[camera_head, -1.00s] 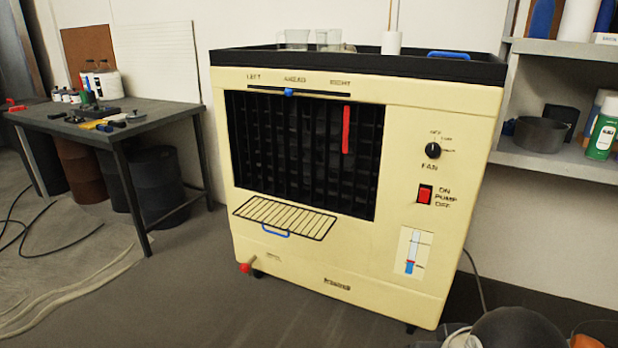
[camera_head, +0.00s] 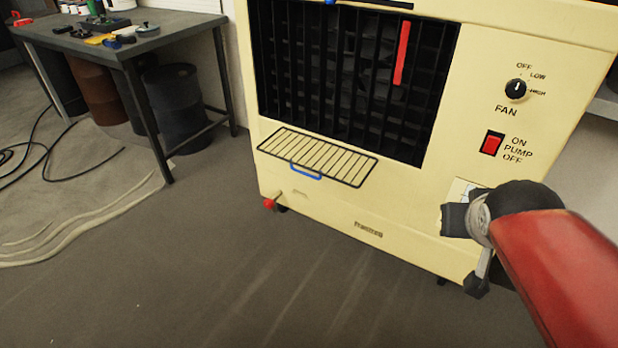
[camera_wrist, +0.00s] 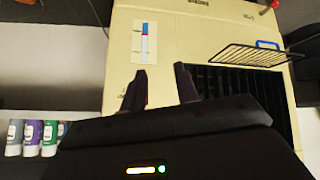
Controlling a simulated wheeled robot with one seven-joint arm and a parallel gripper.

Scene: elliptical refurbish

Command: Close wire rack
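The wire rack (camera_head: 335,163) is a black wire frame with light bars between. It sticks out from the front of the cream cooler (camera_head: 330,215), below the dark grille. A blue handle (camera_head: 305,172) is on its front edge. In the wrist view, which looks upside down, the rack (camera_wrist: 235,55) and blue handle (camera_wrist: 267,44) are at upper right. My gripper (camera_wrist: 163,78) is open and empty, its fingers apart before the cooler's front. It is apart from the rack, on the gauge side. In the head view my red arm reaches in from the right; the fingers are hard to make out.
A dark workbench (camera_head: 175,32) with tools stands at left, with barrels (camera_head: 180,105) under it and cables on the floor. A red tap (camera_head: 269,203) sticks out low on the cooler. The floor before the cooler is clear.

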